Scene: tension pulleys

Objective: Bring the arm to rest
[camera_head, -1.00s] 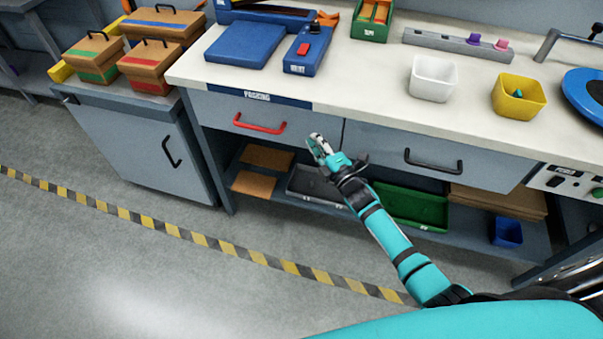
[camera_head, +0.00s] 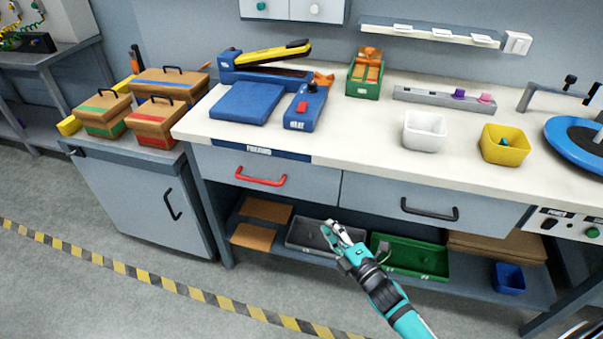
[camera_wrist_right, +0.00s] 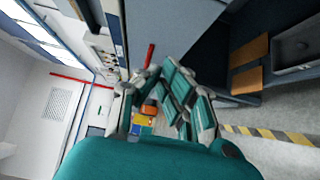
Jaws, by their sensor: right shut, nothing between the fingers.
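My right gripper (camera_head: 338,236) shows in the head view in front of the workbench, below the tabletop and level with the lower shelf. Its teal arm comes in from the bottom. The gripper is shut and empty, apart from the drawers and trays. In the right wrist view its teal and grey fingers (camera_wrist_right: 165,105) fill the middle, and the teal palm covers the bottom. My left gripper is in no view.
The workbench top (camera_head: 340,135) carries a white bin (camera_head: 424,131), a yellow bin (camera_head: 504,145) and a blue sealer (camera_head: 247,103). A drawer with a red handle (camera_head: 261,177) is closed. Below are a grey tray (camera_head: 306,234) and a green tray (camera_head: 410,257). Floor at the left is open.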

